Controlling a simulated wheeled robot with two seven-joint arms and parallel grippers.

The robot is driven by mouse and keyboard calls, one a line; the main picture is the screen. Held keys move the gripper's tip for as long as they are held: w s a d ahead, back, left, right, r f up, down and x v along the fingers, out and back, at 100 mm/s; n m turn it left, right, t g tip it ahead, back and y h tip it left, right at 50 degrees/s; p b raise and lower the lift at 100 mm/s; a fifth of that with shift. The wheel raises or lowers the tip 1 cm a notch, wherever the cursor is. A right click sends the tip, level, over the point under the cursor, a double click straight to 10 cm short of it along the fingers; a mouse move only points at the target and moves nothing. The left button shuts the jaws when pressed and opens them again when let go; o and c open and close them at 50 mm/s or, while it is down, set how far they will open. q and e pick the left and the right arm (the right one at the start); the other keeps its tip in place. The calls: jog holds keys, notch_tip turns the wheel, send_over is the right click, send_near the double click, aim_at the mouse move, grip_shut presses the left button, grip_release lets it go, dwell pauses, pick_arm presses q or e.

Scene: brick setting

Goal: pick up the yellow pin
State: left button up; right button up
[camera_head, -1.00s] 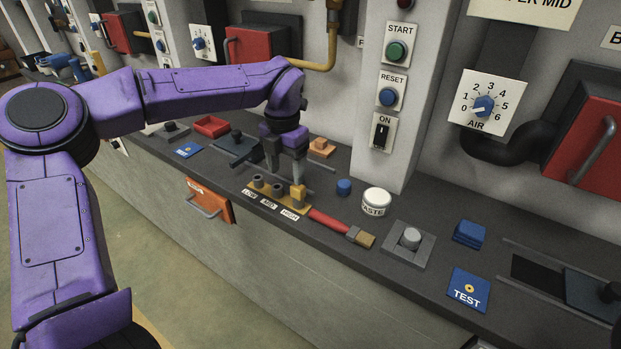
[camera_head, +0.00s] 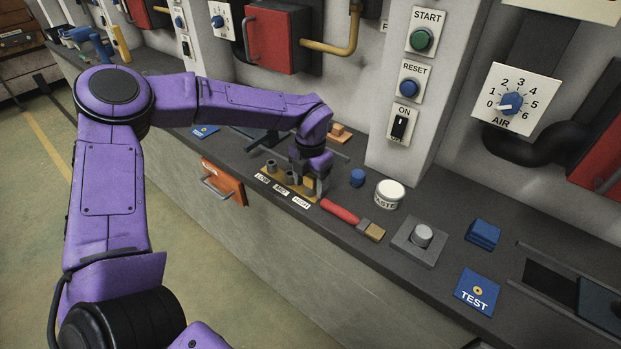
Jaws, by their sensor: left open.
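The yellow pin (camera_head: 309,184) stands at the HIGH end of a yellow holder strip (camera_head: 281,181) on the dark counter, and only a small part of it shows between my fingers. The strip has grey sockets over the LOW and MID labels. My left gripper (camera_head: 310,186) points down over the HIGH end. Its jaws are open, with one finger on each side of the pin. I cannot tell whether a finger touches it. My right gripper is not in view.
A red-handled brush (camera_head: 353,219) lies right of the strip. A blue knob (camera_head: 357,178) and a white paste jar (camera_head: 389,194) stand behind it. An orange drawer front (camera_head: 224,184) with a handle is on the counter's face. A wall pillar with switches rises behind.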

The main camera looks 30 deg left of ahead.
pick_arm(q)
jog(key=c, duration=1.2)
jog(key=shift+o, duration=0.2)
jog(key=shift+r, duration=0.1)
